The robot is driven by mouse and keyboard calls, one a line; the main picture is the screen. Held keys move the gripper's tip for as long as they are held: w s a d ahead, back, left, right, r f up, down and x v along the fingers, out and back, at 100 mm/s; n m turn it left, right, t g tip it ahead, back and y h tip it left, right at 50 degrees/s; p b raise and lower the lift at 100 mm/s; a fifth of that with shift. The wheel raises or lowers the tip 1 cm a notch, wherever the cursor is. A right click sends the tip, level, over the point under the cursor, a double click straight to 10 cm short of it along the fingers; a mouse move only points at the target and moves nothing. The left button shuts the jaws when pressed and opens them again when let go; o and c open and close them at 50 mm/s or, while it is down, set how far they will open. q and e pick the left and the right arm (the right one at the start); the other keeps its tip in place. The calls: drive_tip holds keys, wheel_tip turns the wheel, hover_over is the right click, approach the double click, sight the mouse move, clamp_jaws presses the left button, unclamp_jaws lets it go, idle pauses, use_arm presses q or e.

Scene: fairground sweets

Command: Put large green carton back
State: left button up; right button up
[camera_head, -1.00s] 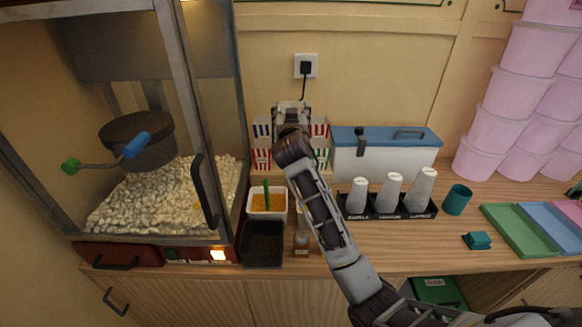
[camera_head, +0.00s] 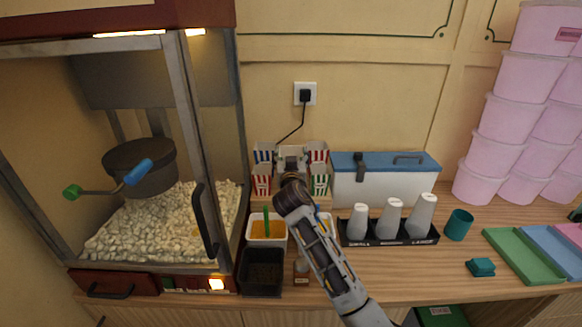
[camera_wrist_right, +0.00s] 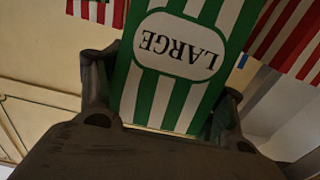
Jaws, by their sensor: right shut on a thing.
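My right gripper (camera_head: 291,158) is in front of the carton rack by the wall. In the right wrist view, its two fingers stand on either side of a large green carton (camera_wrist_right: 172,60), green-and-white striped with a LARGE label, and are shut on it. The label reads upside down there. In the head view the held carton is hidden by the gripper and wrist. Another green striped carton (camera_head: 320,180) stands just right of the gripper. My left gripper is in neither view.
Red striped cartons (camera_head: 262,181) and blue striped ones (camera_head: 264,152) stand around the gripper. A white box with a blue lid (camera_head: 390,185) is close on the right, the popcorn machine (camera_head: 206,225) on the left. Tubs (camera_head: 262,272) and a cup holder (camera_head: 389,240) are in front.

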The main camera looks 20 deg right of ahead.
drive_tip(key=shift+f, duration=1.9)
drive_tip(key=shift+f, duration=0.2)
drive_tip(key=o, duration=0.6)
drive_tip(key=shift+r, duration=0.25)
drive_tip(key=shift+s+a+f, duration=0.1)
drive_tip(key=shift+s+a, duration=0.1)
drive_tip(key=shift+s, duration=0.35)
drive_tip(key=shift+b+v, duration=1.1)
drive_tip(key=shift+v, duration=4.35)
